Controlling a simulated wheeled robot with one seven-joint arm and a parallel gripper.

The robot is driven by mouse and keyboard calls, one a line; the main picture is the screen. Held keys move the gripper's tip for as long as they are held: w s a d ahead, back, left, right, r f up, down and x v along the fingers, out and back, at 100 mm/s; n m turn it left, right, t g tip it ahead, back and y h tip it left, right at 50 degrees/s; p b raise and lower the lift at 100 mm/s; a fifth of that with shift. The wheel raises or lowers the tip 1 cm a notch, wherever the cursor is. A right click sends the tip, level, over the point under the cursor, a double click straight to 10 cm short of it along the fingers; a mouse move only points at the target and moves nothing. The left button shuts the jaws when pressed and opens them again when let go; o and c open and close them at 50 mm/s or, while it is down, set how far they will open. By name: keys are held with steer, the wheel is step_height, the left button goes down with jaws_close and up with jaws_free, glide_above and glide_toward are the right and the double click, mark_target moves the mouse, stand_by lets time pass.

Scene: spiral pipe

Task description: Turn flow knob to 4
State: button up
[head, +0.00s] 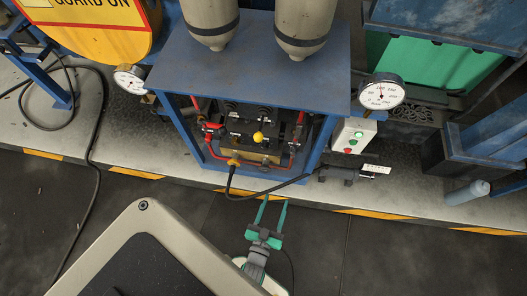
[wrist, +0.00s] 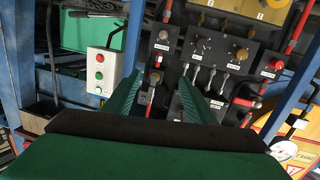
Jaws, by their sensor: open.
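A black control panel sits inside a blue frame (head: 262,68). In the wrist view the panel (wrist: 222,65) carries a round black knob (wrist: 204,43) with marks around it and a brass-coloured knob (wrist: 240,54) beside it. Several small metal levers stand near these knobs. The labels are too small to read, so I cannot tell which knob is the flow knob. My gripper (head: 276,200) is open and empty, in front of the frame and apart from the panel. In the wrist view its two green fingers (wrist: 160,77) cover part of the panel's edge.
A white button box (wrist: 100,72) is beside the panel; it also shows in the head view (head: 354,134). Gauges (head: 381,91) flank the frame. Red pipes (head: 213,128) and a yellow ball handle (head: 258,137) are inside it. A black hose (head: 250,194) crosses low in front.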

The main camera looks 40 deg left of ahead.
mark_target(264, 149)
steer(key=w+a+f+n+y, duration=0.2)
steer(key=w+a+f, duration=0.2)
steer(key=a, duration=0.3)
steer(key=w+a+f+n+y, duration=0.1)
steer(key=w+a+f+y, duration=0.1)
steer(key=w+a+f, duration=0.3)
steer(key=shift+g, duration=0.3)
steer(key=x, duration=0.7)
steer(key=a+r+x, duration=0.1)
steer(key=x, duration=0.3)
steer(key=shift+s+a, duration=0.1)
steer(key=shift+a, duration=0.05)
steer(key=c, duration=1)
steer(key=shift+c, duration=0.2)
